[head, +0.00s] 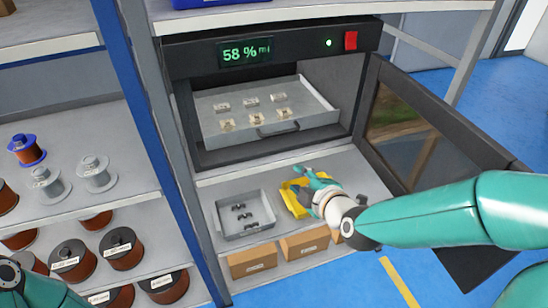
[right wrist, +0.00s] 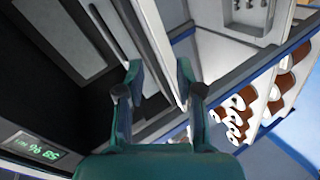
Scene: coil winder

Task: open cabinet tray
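The cabinet (head: 180,55) is open at the front, with its dark-framed glass door (head: 415,140) swung out to the right. Inside, a light grey tray (head: 315,108) holds several small pale parts, and a dark bar handle (head: 278,129) is on its front. My right gripper (head: 306,186) is in front of and below the tray, apart from the handle. In the right wrist view its fingers (right wrist: 160,82) are spread, with nothing held between them. My left gripper is not in view; only part of my left arm shows at the lower left.
Below the cabinet opening, a shelf holds a grey bin (head: 221,222) with dark parts and a yellow object (head: 290,200), partly hidden by my right gripper. Cardboard boxes (head: 252,261) sit lower. Wire spools (head: 72,262) fill the left rack. The display (head: 245,52) reads 58 %.

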